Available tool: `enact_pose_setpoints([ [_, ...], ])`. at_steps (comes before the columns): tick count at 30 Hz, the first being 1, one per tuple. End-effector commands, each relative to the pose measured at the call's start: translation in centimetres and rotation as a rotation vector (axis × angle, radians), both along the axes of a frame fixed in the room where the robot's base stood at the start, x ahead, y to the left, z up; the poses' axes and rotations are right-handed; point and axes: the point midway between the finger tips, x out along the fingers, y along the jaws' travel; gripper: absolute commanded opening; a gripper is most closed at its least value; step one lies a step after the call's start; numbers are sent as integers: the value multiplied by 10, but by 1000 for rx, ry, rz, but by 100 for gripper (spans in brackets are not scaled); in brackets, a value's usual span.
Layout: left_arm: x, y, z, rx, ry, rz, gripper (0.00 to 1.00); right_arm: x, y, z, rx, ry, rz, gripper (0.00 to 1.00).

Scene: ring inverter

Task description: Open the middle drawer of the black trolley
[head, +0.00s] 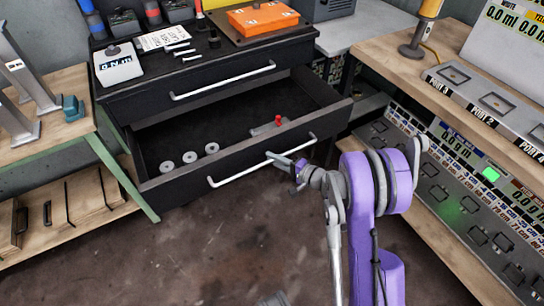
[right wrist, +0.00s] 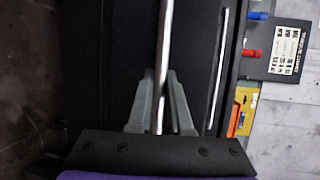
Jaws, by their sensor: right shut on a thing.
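The black trolley (head: 190,65) stands in the head view. Its middle drawer (head: 165,192) is pulled well out, with its inside in view. Several pale rings and a small grey part with a red knob (head: 278,120) lie in it. My right gripper (head: 273,157) is shut on the drawer's silver bar handle (head: 232,178), right of its middle. In the right wrist view the gripper's fingers (right wrist: 160,80) stand on both sides of the handle bar (right wrist: 166,30). My left gripper is not in view.
The upper drawer, with its own handle (head: 222,82), is closed. An orange box (head: 263,17) and a white-topped scale (head: 118,65) stand on top. A wooden bench (head: 66,130) is at left. A panel bench (head: 440,70) is close on the right. Floor in front is clear.

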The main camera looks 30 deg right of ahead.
Motion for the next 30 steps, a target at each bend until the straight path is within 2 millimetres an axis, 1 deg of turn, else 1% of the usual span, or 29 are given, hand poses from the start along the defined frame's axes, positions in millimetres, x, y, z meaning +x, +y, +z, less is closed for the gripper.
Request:
enact_pose_setpoints([
  [5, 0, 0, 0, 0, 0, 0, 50, 0, 0, 0, 0, 0, -1, 0],
  [6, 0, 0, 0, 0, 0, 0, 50, 0, -1, 0, 0, 0, -1, 24],
  [8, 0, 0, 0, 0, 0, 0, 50, 0, -1, 0, 0, 0, -1, 35],
  [9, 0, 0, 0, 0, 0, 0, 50, 0, -1, 0, 0, 0, -1, 42],
  [10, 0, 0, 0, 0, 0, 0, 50, 0, 0, 0, 0, 0, -1, 47],
  [18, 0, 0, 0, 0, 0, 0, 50, 0, 0, 0, 0, 0, -1, 47],
  [21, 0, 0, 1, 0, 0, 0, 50, -4, -3, 1, 0, 0, -2, 47],
  [23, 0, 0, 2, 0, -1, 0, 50, -10, -6, 3, -1, 0, -4, 47],
  [25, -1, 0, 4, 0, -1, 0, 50, -21, -11, 5, -2, 0, -4, 47],
  [30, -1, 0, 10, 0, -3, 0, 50, -54, -24, 12, -2, 0, -5, 47],
])
